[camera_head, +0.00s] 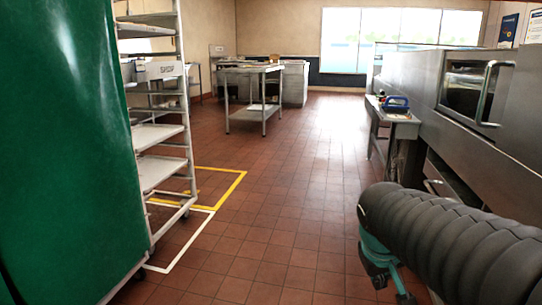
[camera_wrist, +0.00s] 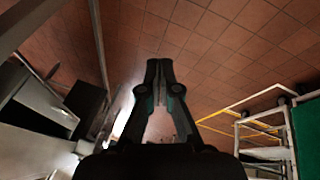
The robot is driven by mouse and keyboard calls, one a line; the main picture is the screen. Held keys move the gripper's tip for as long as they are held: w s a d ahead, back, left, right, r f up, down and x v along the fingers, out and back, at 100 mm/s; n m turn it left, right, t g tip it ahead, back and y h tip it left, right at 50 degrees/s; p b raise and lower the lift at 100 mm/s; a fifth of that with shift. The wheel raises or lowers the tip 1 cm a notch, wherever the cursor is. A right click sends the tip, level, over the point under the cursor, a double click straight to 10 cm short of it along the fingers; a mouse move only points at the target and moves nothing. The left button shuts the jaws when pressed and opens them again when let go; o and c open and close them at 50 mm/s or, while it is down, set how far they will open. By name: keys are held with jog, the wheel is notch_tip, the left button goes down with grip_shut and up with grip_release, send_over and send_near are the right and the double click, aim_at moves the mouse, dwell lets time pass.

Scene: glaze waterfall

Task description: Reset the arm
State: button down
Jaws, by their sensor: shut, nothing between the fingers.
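My gripper (camera_wrist: 159,68) shows in the wrist view as two dark fingers with teal parts. The fingertips are close together and nothing is held between them. Red floor tiles fill the picture beyond the tips. In the head view my arm, black and ribbed, comes in from the right edge and reaches toward the lower middle.
A green cover (camera_head: 65,140) and a tray rack (camera_head: 180,140) stand at left beside yellow and white floor lines. A steel table (camera_head: 250,69) stands farther back. A steel oven unit (camera_head: 440,110) and a small side table (camera_head: 404,126) line the right. The middle floor is clear.

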jog(key=s+a+r+t+y+p, duration=0.1)
jog(key=s+a+p, duration=0.1)
jog(key=s, duration=0.4)
jog(key=s+a+r+m+t+y+p, duration=0.1)
jog(key=s+a+r+p, duration=0.1)
jog(key=s, duration=0.4)
jog(key=shift+s+a+y, duration=0.35)
jog(key=shift+a+y, duration=0.05)
jog(key=shift+a, duration=0.5)
